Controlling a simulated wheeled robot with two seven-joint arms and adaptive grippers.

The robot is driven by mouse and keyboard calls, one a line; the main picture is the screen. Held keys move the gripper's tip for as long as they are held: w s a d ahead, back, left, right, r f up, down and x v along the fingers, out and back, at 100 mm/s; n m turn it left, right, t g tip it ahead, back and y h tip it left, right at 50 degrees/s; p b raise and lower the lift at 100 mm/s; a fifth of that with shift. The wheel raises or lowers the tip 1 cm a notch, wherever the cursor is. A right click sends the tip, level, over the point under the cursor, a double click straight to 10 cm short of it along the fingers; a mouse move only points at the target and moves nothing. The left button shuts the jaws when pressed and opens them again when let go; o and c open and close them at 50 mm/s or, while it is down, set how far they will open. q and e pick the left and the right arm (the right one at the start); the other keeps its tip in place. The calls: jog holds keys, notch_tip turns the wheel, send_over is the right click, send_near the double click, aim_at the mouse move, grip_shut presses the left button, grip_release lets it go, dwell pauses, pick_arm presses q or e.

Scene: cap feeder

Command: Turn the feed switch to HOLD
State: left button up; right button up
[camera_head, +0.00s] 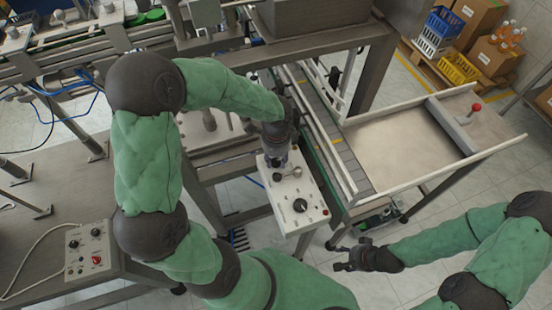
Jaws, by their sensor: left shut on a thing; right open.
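A white control box (283,221) stands in the middle, beside the conveyor, with a dark round knob (300,205) on its sloping top. My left gripper (275,173) points down at the far part of this box and is shut on a switch there. The switch is mostly hidden by the gripper, and its labels and setting are too small to read. My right gripper (345,262) is open and empty, low at the right of the middle, apart from the box.
A second control box (88,248) with knobs and a red switch lies on the left metal table (40,215). The conveyor (335,130) and a wide tray with a pale floor (405,145) are to the right. Crates (458,68) stand at the back right.

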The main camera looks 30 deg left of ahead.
aim_at(277, 160)
pick_arm(q)
jog(key=n, duration=0.2)
jog(key=n+b, duration=0.1)
jog(key=n, duration=0.3)
jog(key=shift+w+b, duration=0.35)
jog(key=shift+b, duration=0.05)
jog(key=n, duration=0.2)
jog(key=n+b, duration=0.1)
jog(key=n, duration=0.1)
jog(key=shift+w+a+r, duration=0.1)
jog(key=shift+a+r, duration=0.05)
jog(key=shift+r, duration=0.05)
jog(key=shift+n, duration=0.4)
jog(key=o, duration=0.9)
jog(key=shift+o, duration=1.1)
jog(key=shift+f, duration=0.1)
notch_tip(277, 160, up, 12)
